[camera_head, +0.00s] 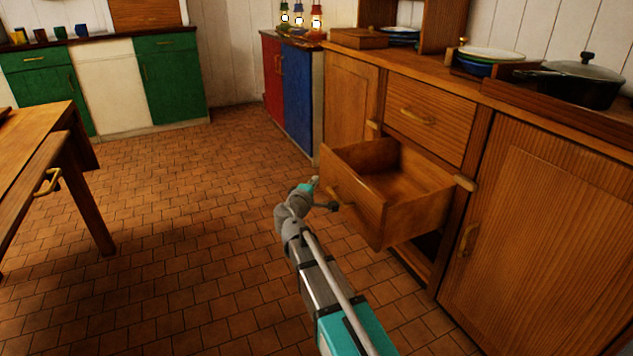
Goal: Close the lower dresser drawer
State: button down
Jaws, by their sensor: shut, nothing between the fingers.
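The lower dresser drawer (412,216) is pulled well out from the wooden dresser (478,150), and its open top shows an empty inside. Its front panel (362,212) faces left, towards the floor, with a brass handle low on it. My gripper (332,206) is shut and empty, at the end of my arm, just in front of the drawer front near the handle. I cannot tell whether it touches the drawer. The upper drawer (428,118) above it is closed.
The dresser's right door (530,230) and left door (349,95) are closed. A black pot (575,84) and plates (491,56) stand on top. A wooden table (45,150) is at left. Red and blue cabinets (299,95) stand beyond. The tiled floor (185,230) between is clear.

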send_near(337, 161)
jog(key=w, duration=0.5)
jog(key=shift+d+r, duration=0.1)
jog(key=shift+d, duration=0.6)
jog(key=shift+w+d, duration=0.35)
jog(key=shift+d, duration=0.4)
jog(key=shift+w, duration=0.1)
